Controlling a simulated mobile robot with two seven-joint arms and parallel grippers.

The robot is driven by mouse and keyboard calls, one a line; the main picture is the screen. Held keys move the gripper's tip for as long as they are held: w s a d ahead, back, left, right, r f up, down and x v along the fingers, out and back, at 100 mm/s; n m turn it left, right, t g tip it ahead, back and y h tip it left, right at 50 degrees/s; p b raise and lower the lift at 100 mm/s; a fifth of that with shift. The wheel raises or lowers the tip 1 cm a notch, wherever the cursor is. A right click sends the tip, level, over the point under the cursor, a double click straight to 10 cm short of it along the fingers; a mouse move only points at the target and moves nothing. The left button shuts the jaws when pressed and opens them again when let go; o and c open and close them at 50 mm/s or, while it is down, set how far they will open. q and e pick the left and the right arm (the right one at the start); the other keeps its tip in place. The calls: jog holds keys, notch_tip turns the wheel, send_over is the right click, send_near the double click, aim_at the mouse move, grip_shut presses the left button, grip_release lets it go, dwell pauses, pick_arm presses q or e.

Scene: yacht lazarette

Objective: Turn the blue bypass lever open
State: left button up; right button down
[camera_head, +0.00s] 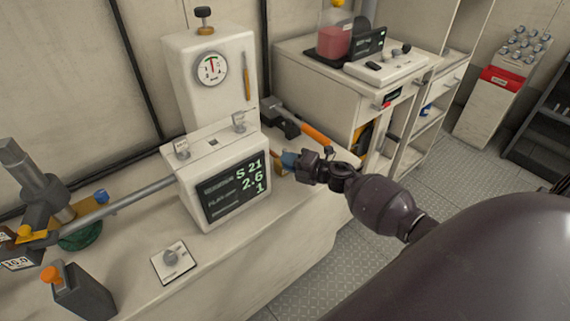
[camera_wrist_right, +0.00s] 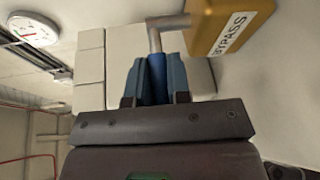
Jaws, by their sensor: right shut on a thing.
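The bypass lever has a blue grip (camera_wrist_right: 157,78) and a bent metal shaft (camera_wrist_right: 155,38) that runs to a yellow block (camera_wrist_right: 228,25) labelled BYPASS in the right wrist view. My right gripper (camera_wrist_right: 156,75) is shut on the blue grip, with one finger on each side of it. In the head view my right gripper (camera_head: 290,160) is at the bench, just right of the display box, and its arm hides most of the lever and block. My left gripper is not in view.
A display box (camera_head: 222,180) stands close to the left of my right gripper. A white housing with a round gauge (camera_head: 211,69) rises behind it. An orange-handled tool (camera_head: 316,134) lies behind the gripper. The bench front is partly clear, with a small knob plate (camera_head: 174,263) on it.

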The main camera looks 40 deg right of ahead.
jog(key=shift+d+f+y, duration=0.15)
jog(key=shift+y, duration=0.15)
jog(key=shift+n, duration=0.3)
jog(key=c, duration=1.4)
grip_release()
jog(key=shift+o, duration=0.2)
jog(key=shift+s, duration=0.1)
jog(key=v, duration=1)
jog(key=shift+s+d+r, duration=0.25)
jog(key=shift+r, duration=0.05)
